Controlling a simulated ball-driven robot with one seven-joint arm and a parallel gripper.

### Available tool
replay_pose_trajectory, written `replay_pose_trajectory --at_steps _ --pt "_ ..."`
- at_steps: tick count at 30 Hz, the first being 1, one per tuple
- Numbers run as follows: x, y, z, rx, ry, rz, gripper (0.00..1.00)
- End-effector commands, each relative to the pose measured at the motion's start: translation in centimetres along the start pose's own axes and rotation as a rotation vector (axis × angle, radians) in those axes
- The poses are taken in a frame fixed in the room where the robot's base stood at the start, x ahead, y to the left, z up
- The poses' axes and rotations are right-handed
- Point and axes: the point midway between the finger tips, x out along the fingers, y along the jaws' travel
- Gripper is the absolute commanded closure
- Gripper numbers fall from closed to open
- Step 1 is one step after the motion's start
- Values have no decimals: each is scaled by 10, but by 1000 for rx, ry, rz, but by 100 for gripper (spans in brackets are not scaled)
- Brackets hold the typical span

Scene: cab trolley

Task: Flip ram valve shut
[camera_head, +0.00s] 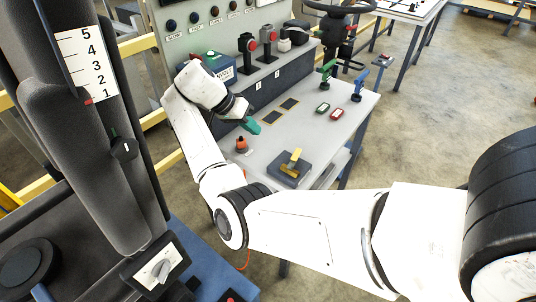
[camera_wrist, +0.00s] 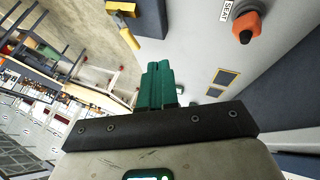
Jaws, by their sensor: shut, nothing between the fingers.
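A yellow-handled valve (camera_head: 291,162) sits on a dark grey block (camera_head: 289,176) near the front edge of the light grey trolley top. No ram label is readable, so its name cannot be confirmed. Its yellow handle also shows in the wrist view (camera_wrist: 129,37), at the upper left beyond my fingers, beside its grey block (camera_wrist: 150,17). My gripper (camera_head: 252,126) has teal fingers held together and empty. It is above the top, left of and behind the yellow handle, apart from it. The fingers show in the wrist view (camera_wrist: 160,82).
An orange knob (camera_head: 241,145) stands left of the valve; in the wrist view it (camera_wrist: 247,27) is beside a SEAT label. Green (camera_head: 326,73) and blue (camera_head: 358,86) levers stand right. The top between gripper and valve is clear.

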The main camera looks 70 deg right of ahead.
Motion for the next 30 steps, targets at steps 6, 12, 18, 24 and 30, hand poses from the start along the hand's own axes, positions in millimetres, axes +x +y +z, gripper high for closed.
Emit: replay_pose_trajectory --at_steps 6,12,18,24,30 --pt "18 5 -2 16 3 14 100" --pt "54 6 -2 14 3 16 100" --pt "93 6 -2 13 1 14 100" --pt "110 26 -2 14 5 12 100" --pt "119 38 -1 14 3 11 100"
